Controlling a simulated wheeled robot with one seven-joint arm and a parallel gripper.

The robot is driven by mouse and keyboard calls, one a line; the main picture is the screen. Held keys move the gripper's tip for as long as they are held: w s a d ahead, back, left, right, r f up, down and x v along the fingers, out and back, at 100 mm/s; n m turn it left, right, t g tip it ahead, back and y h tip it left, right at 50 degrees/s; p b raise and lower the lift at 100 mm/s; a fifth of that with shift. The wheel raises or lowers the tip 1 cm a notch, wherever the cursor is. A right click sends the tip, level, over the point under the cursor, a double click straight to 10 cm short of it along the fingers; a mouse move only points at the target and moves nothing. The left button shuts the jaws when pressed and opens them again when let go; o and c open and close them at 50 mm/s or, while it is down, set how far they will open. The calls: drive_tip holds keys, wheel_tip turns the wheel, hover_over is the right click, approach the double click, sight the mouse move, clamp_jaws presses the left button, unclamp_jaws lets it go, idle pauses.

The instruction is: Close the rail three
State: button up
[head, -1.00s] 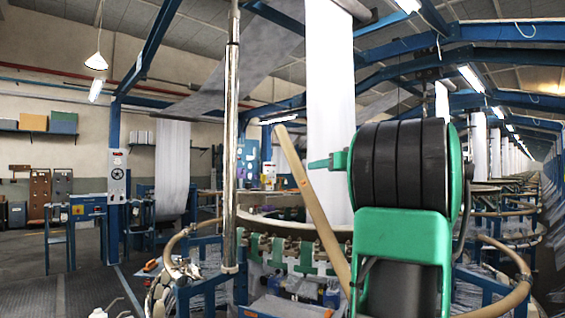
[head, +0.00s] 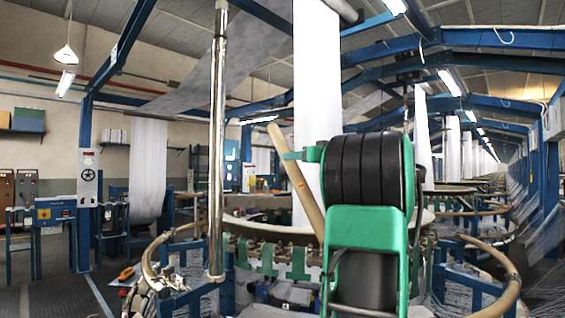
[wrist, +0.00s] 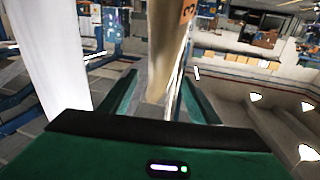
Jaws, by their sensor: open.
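Rail three is a tan bar (head: 303,188) that stands raised and slanted in the head view, its top leaning left, with a small orange tag. In the wrist view the same tan bar (wrist: 166,45) shows its orange label with a 3 near the top. My gripper (wrist: 160,76) is open, with one green finger on each side of the bar in that view. I cannot tell whether the fingers touch it. In the head view a green finger overlaps the bar's upper half. My arm hides the lower end of the bar.
Curved tan rails (head: 506,291) ring the loom at right and left. A shiny upright pole (head: 217,150) stands left of the bar. White fabric (head: 317,75) hangs close behind it. Dark open floor (head: 45,292) lies at the far left.

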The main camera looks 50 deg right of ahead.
drive_tip(key=x, duration=0.6)
drive_tip(key=shift+w, duration=0.35)
drive_tip(key=shift+c, duration=0.7)
